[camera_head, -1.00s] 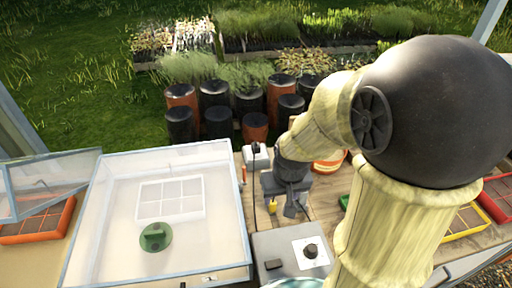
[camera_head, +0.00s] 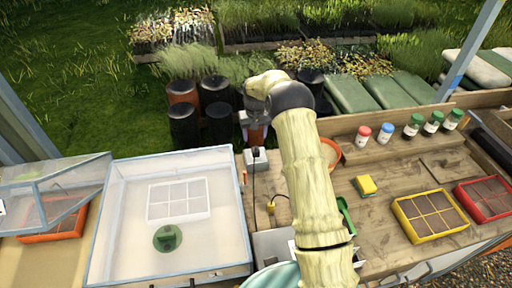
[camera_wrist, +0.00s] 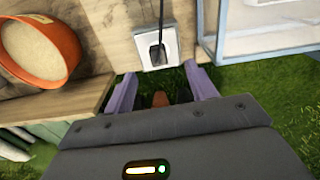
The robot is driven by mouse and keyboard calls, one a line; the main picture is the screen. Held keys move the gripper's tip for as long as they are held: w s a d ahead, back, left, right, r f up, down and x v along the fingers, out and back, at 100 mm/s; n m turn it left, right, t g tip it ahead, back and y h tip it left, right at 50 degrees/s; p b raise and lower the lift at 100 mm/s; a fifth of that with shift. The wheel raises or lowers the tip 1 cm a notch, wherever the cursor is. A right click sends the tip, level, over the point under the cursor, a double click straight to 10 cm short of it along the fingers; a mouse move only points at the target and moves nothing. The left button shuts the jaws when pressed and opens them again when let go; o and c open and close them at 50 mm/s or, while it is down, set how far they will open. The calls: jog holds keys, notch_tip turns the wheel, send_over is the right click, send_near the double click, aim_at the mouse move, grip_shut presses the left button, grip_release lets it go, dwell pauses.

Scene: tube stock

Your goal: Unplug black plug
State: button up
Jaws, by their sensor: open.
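The black plug (camera_head: 257,153) sits in a white socket box (camera_head: 257,164) at the back edge of the wooden bench, with a dark cord running toward the front. In the wrist view the plug (camera_wrist: 157,53) shows upright against the white socket plate (camera_wrist: 168,38), its cord leaving at the top. My gripper (camera_wrist: 162,86) is open, with its two purple fingers well apart and nothing held between them. The plug lies just beyond the fingertips, roughly centred between them and apart from them. In the head view my forearm hides much of the gripper.
A clear-lidded propagator box (camera_head: 130,235) stands left of the socket. A yellow plug (camera_head: 271,206) lies on the bench. An orange bowl (camera_wrist: 62,35) of pale material is right of the socket in the head view. A yellow sponge (camera_head: 367,185), a green scoop (camera_head: 345,214) and bottles stand farther right.

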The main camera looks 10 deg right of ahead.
aim_at(256, 149)
jog(key=w+f, duration=0.1)
jog(key=w+f+p, duration=0.1)
jog(key=shift+w+d+f, duration=0.3)
jog(key=shift+d, duration=0.05)
jog(key=shift+f, duration=0.1)
notch_tip(256, 149, down, 8)
jog(key=b, duration=0.4)
jog(key=shift+f+b, duration=0.45)
jog(key=shift+b, duration=0.15)
jog(key=shift+b, duration=0.5)
dwell(0.7)
jog(key=shift+c, duration=0.5)
